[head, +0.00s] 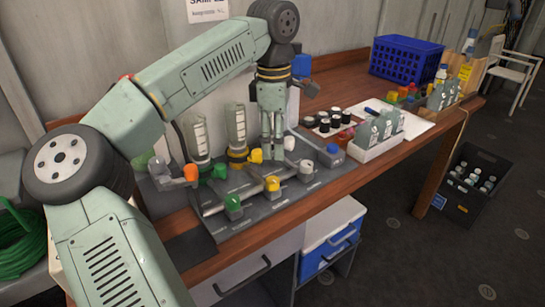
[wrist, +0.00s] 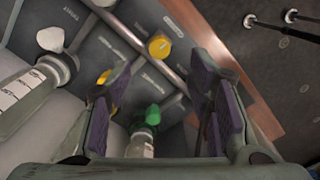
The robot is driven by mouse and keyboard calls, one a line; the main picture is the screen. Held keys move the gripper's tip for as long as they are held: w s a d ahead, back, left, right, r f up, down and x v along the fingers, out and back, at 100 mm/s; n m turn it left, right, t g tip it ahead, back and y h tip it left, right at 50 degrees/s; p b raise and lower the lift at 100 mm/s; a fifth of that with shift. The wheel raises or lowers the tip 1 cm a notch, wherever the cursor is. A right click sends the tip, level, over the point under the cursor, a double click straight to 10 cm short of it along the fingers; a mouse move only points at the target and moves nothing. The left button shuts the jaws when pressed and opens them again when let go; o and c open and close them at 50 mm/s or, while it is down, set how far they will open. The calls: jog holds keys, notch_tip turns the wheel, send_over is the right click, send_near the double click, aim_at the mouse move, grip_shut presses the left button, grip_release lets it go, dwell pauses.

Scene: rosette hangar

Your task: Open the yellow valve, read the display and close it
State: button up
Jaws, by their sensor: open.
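My gripper (head: 271,158) hangs fingers down over the grey valve panel (head: 212,228). In the wrist view the gripper (wrist: 163,72) is open and empty, its purple-padded fingers apart. A yellow knob (head: 272,184) sits on the pipe just below the fingers; a yellow knob also shows beyond the fingertips in the wrist view (wrist: 159,46). I cannot tell which is the task's valve. No readable display shows. The fingers appear apart from the knobs.
Green (head: 220,171), orange (head: 191,172), white (head: 305,167) and blue (head: 333,149) knobs crowd the panel. Upright clear vessels (head: 199,140) stand behind it. A bottle tray (head: 378,146) and blue crate (head: 405,60) stand farther right on the wooden bench (head: 440,121).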

aim_at(273, 179)
jog(key=f, duration=0.3)
jog(key=f+p, duration=0.1)
jog(key=f, duration=0.3)
jog(key=f+p, duration=0.1)
jog(key=f, duration=0.2)
jog(key=shift+w+a+f, duration=0.15)
jog(key=shift+a+f, duration=0.15)
jog(key=shift+f, duration=0.05)
grip_shut()
